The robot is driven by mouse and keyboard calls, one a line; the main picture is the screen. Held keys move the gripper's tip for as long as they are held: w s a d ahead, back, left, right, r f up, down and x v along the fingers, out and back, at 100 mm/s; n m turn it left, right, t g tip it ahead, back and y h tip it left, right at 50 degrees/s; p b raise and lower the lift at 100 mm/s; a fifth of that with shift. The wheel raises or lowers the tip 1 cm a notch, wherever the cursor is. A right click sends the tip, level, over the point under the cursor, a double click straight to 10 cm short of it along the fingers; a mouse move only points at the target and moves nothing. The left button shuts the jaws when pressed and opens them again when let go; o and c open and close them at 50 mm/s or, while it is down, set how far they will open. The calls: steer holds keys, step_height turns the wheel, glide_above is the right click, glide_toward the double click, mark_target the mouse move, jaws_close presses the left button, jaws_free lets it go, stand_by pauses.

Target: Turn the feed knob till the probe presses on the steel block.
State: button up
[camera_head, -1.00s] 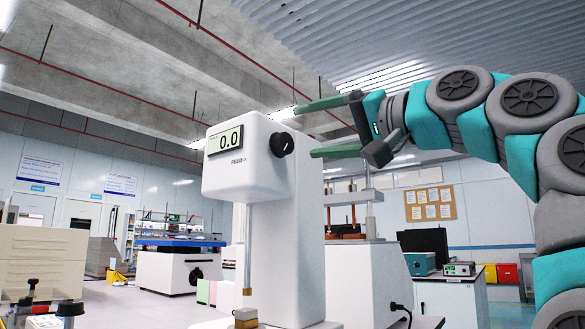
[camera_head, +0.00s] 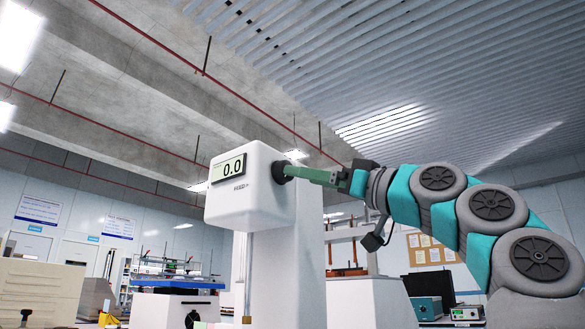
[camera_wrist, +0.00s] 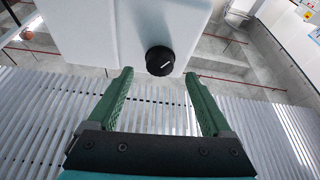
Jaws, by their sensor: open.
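The white tester (camera_head: 265,240) stands in the middle of the head view, its display (camera_head: 228,168) reading 0.0. The dark feed knob (camera_head: 279,173) is on its side, partly covered by my gripper. My gripper (camera_head: 290,170) is level with the knob, its fingers pointing left at it. In the wrist view, my gripper (camera_wrist: 160,75) is open and empty, and the knob (camera_wrist: 160,61) shows centred just past the fingertips, with a white mark on its face. The slim probe rod (camera_head: 249,275) hangs below the tester head. The steel block is out of view.
A bench machine with a blue top (camera_head: 178,284) and beige drawers (camera_head: 40,290) stand at the left. Another white machine (camera_head: 370,302) stands behind the tester to the right. The space around the knob looks clear.

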steer(key=p+x, duration=0.1)
steer(key=x, duration=0.3)
steer(key=shift+w+a+r+p, duration=0.1)
steer(key=shift+a+r+p, duration=0.15)
steer(key=shift+p, duration=0.1)
jaws_close()
stand_by(0.4)
